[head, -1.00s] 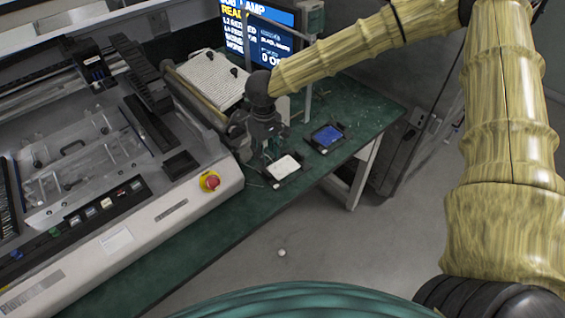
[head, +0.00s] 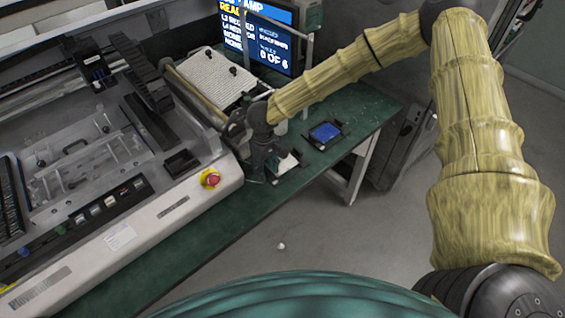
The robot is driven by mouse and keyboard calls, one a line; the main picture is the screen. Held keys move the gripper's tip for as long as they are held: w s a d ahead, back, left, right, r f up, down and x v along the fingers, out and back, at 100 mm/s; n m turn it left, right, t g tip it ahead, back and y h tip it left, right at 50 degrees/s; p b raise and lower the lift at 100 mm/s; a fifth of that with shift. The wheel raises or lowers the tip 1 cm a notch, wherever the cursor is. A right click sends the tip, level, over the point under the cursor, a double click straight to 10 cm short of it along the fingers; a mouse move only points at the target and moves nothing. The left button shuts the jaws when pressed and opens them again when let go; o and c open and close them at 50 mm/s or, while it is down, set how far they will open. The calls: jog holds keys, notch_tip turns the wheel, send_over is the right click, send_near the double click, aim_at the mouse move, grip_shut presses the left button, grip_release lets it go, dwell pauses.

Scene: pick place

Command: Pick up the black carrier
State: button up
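Two small black carriers lie on the green bench. The nearer black carrier (head: 287,165) is a flat dark frame with a pale plate in it. The farther black carrier (head: 326,133) holds a blue plate and lies up and to the right, apart from my arm. My gripper (head: 266,171) points down at the left side of the nearer carrier and hides part of it. The fingertips are dark and small, so I cannot tell their opening or whether they touch the carrier.
The green bench (head: 205,235) has a narrow clear strip along its front edge. A large grey machine (head: 120,237) with a red button (head: 211,179) stands close left of my gripper. A monitor (head: 258,35) and a ribbed white panel (head: 216,76) stand behind.

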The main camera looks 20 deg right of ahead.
jog(key=shift+f, duration=0.1)
grip_shut()
dwell(0.4)
